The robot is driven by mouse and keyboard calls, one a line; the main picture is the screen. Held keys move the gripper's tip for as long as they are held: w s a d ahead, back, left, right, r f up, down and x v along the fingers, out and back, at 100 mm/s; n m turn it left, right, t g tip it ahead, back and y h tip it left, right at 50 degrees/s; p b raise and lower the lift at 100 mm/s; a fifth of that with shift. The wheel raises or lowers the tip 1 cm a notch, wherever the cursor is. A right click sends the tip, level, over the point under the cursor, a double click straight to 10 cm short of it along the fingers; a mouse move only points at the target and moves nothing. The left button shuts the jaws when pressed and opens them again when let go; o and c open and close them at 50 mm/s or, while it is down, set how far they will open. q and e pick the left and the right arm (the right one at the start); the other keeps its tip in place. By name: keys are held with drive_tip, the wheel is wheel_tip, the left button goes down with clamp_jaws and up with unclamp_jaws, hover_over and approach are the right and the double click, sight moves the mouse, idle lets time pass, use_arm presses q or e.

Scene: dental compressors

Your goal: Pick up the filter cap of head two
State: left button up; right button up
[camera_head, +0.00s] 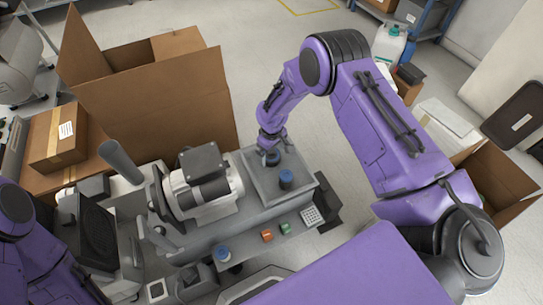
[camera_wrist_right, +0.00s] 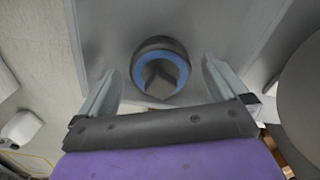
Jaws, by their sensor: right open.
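Two dark round caps with blue on them stand on the grey tray at the right end of the machine. The far cap (camera_head: 273,158) is partly hidden under my right gripper (camera_head: 271,143). The near cap (camera_head: 286,179) stands clear of it. In the right wrist view one cap with a blue ring (camera_wrist_right: 143,73) lies ahead, between the two spread fingers of the right gripper (camera_wrist_right: 160,90), and no finger visibly touches it. No label shows which cap belongs to head two. Only purple links of my left arm show at the lower left; its gripper is out of sight.
The grey tray (camera_head: 258,182) borders a silver motor (camera_head: 203,185). A front ledge holds another blue-topped part (camera_head: 222,254), an orange block (camera_head: 267,235), a green block (camera_head: 285,228) and a white grid piece (camera_head: 312,215). A large open carton (camera_head: 165,115) stands behind.

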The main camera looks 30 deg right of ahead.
drive_tip(key=shift+f, duration=0.95)
drive_tip(key=c, duration=1.1)
